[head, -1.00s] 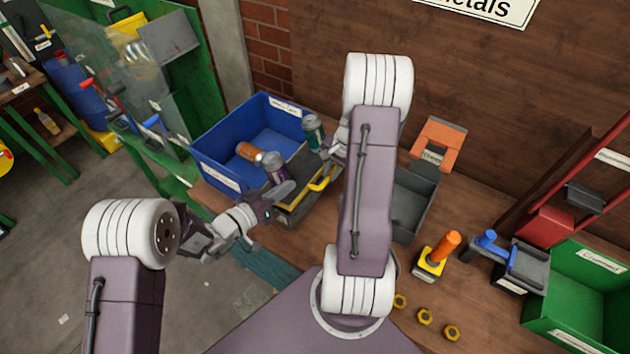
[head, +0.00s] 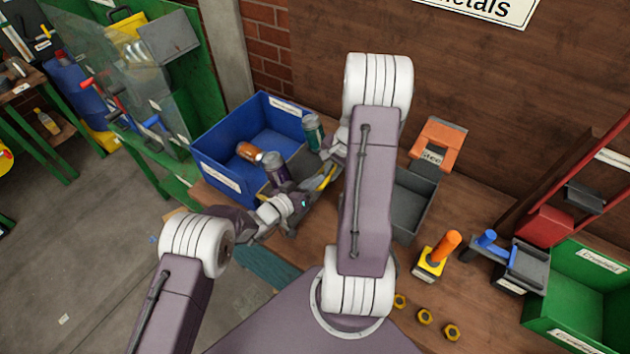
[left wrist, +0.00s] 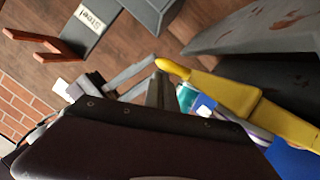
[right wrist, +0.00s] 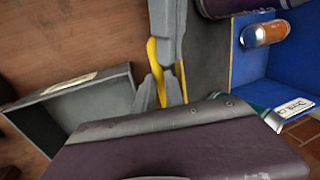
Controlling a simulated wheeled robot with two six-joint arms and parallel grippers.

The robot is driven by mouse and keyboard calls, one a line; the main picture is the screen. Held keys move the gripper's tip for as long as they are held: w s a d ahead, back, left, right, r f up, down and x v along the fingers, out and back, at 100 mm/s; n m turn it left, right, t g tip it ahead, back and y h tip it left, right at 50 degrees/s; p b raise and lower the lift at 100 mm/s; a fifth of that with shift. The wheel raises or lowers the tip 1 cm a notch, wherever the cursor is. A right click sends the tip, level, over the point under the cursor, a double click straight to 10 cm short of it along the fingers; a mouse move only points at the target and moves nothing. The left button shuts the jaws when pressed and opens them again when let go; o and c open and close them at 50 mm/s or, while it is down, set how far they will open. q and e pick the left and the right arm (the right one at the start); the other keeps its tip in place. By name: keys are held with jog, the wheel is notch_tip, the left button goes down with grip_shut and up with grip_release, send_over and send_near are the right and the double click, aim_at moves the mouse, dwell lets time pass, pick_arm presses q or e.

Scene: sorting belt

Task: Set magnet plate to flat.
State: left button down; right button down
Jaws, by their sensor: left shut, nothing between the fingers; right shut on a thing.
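The magnet plate appears to be the dark grey piece with a yellow handle (head: 327,179) in front of the blue bin. The handle also shows in the left wrist view (left wrist: 225,92) and the right wrist view (right wrist: 152,52). My right gripper (right wrist: 160,90) is shut on the yellow handle. My left gripper (head: 312,192) is shut and empty, close beside the handle; its fingers (left wrist: 158,88) show near the handle's end in its own wrist view.
A blue bin (head: 212,165) stands behind, with an orange can (head: 249,152) in it. A grey bin (head: 412,205) and an orange bracket (head: 440,138) lie right. A green crate (head: 580,310) is far right.

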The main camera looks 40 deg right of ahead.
pick_arm(q)
jog(key=shift+f, duration=0.1)
pick_arm(e)
jog(key=shift+d, duration=0.1)
pick_arm(q)
jog(key=shift+s+d+f, duration=0.1)
jog(key=shift+s+f, duration=0.35)
jog(key=shift+f, duration=0.35)
pick_arm(e)
jog(key=shift+r, duration=0.1)
pick_arm(q)
jog(key=shift+s+d, duration=0.15)
jog(key=shift+s, duration=0.2)
pick_arm(e)
jog(key=c, duration=2.2)
grip_release()
jog(key=shift+s, duration=0.35)
pick_arm(q)
jog(key=shift+w, duration=0.2)
pick_arm(e)
jog(key=c, duration=1.4)
grip_release()
jog(key=shift+w, duration=0.2)
pick_arm(q)
jog(key=shift+r, duration=0.1)
